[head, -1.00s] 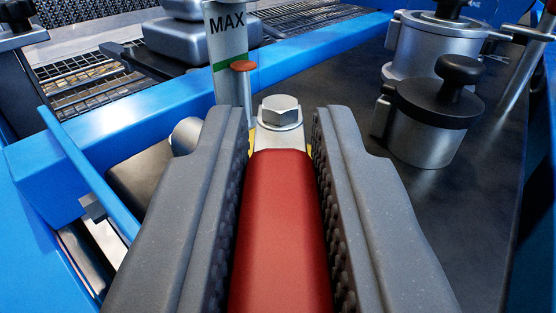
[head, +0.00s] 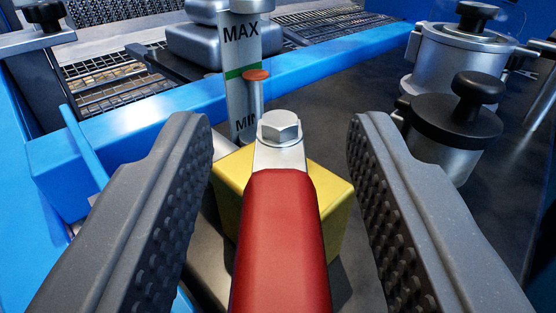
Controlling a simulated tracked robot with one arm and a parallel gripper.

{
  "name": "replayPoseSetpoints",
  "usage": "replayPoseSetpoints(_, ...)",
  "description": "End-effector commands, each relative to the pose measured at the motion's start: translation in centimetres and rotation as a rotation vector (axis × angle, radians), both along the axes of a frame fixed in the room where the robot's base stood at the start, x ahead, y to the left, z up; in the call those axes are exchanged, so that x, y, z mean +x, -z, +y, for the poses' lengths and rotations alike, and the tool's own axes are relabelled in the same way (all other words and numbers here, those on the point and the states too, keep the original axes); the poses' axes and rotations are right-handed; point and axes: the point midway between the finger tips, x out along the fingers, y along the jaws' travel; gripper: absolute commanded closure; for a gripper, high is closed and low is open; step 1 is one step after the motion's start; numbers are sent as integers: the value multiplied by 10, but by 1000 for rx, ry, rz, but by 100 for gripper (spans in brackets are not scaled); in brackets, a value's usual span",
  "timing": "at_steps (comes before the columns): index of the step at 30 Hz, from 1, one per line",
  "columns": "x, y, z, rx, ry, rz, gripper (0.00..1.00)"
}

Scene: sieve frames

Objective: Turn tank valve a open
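The valve has a red lever handle (head: 280,235) that points toward me from a silver bolt hub (head: 279,132). The hub sits on a yellow valve body (head: 318,192). My gripper (head: 278,150) is open, with one dark ribbed finger on each side of the handle. There is a clear gap between each finger and the handle. The near end of the handle runs out of the bottom of the picture. No label naming the valve shows.
A level gauge (head: 240,65) marked MAX and MIN stands just behind the valve. Silver canisters with black knobs (head: 455,130) stand close at the right. A blue frame rail (head: 110,135) crosses behind and to the left, with mesh decks beyond it.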

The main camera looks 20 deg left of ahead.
Motion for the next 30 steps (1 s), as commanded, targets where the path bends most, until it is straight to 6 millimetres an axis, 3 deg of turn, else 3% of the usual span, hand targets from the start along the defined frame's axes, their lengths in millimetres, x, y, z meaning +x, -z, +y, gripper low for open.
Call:
replayPoseSetpoints(11,-16,1,-4,-1,1,5,60)
replayPoseSetpoints(24,-90,1,-27,-3,-1,4,60)
replayPoseSetpoints(30,-115,1,-35,-3,-1,2,60)
